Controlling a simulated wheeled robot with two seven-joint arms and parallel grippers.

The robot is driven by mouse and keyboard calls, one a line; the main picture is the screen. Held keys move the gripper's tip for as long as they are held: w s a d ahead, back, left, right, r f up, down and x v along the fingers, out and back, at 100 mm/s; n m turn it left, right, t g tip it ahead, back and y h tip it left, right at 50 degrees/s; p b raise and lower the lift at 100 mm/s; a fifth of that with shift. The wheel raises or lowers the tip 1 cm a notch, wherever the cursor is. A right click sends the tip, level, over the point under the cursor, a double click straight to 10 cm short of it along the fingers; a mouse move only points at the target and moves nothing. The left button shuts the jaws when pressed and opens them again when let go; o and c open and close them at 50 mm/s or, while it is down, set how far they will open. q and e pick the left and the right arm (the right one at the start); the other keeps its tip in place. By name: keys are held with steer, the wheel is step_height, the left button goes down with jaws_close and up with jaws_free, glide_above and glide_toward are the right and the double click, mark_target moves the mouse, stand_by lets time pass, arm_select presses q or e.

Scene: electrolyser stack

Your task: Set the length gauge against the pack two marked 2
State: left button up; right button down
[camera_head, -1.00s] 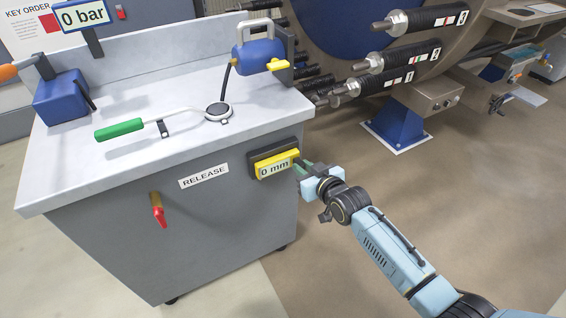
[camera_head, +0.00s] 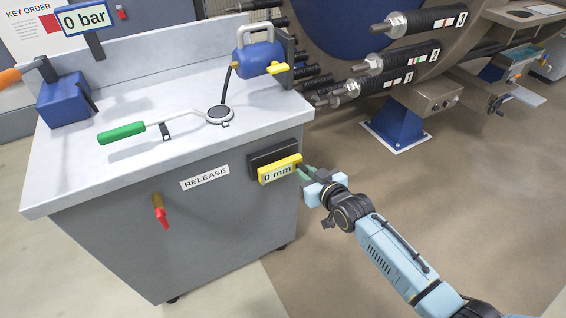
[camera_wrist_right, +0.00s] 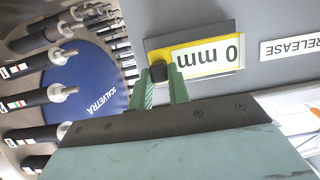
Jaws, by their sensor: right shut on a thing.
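The length gauge is a yellow block with a "0 mm" display (camera_head: 278,173), in front of its dark holder (camera_head: 262,158) on the cart's grey side. My right gripper (camera_head: 303,170) reaches it from the right and is shut on its dark end grip. In the right wrist view the green fingers (camera_wrist_right: 160,84) clamp that grip beside the yellow gauge (camera_wrist_right: 203,59). Black spring packs with numbered labels (camera_head: 438,18) stick out from the round stack at upper right. Their numbers are too small to read surely. My left gripper is not in view.
The cart's worktop (camera_head: 185,165) carries a blue pump (camera_head: 258,57), a green-handled tool (camera_head: 122,132) and a blue block (camera_head: 62,100). A red-tipped lever (camera_head: 161,212) hangs by the RELEASE label. A blue stand (camera_head: 395,125) supports the stack. Floor right of the cart is open.

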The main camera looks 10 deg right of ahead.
steer(key=s+p, duration=0.1)
steer(key=s, duration=0.1)
steer(key=s+d+p, duration=0.1)
steer(key=p, duration=0.1)
steer(key=shift+s+d, duration=0.2)
steer(key=shift+s, duration=0.2)
stand_by(1.4)
